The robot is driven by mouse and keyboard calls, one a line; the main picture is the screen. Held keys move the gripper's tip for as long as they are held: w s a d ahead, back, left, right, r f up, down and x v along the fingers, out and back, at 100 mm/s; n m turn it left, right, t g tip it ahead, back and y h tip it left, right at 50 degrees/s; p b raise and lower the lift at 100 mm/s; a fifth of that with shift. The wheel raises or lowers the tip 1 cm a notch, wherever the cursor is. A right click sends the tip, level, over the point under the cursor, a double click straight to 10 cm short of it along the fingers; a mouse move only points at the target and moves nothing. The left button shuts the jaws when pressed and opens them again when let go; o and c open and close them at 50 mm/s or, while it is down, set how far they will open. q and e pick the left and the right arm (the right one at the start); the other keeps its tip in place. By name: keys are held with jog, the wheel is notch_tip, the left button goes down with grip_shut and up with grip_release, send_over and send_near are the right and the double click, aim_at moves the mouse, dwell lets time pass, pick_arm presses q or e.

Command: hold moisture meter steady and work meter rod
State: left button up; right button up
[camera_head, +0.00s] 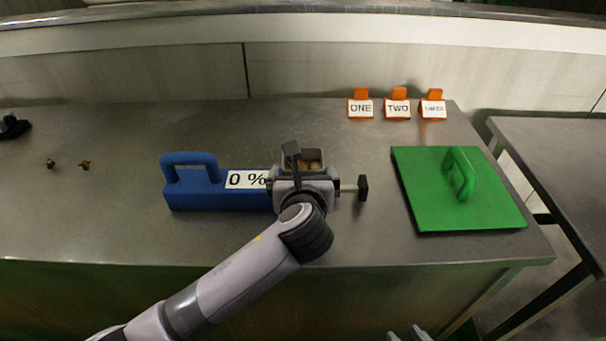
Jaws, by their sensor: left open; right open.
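The moisture meter (215,200) is a blue block with a loop handle on its left and a label reading "0 %". Its right end has a small grey cup (314,157) with brown contents. The meter rod (362,188) sticks out to the right and ends in a black knob. My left gripper (298,168) is open at the meter's right end, in front of the cup, and hides part of it. I cannot tell whether it touches the meter. My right gripper (407,335) is open and empty at the bottom edge, well below the rod; only its fingertips show.
A green plate with a handle (420,190) lies at the right of the metal table (110,225). Orange stands labelled ONE (360,108), TWO (397,108) and a third (433,108) stand behind. Two small brown bits (85,164) lie at left. Table space between rod and plate is clear.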

pick_arm(q)
jog(key=c, duration=1.4)
jog(key=shift+f, duration=0.2)
pick_arm(e)
jog(key=shift+r, duration=0.25)
jog(key=shift+c, duration=0.3)
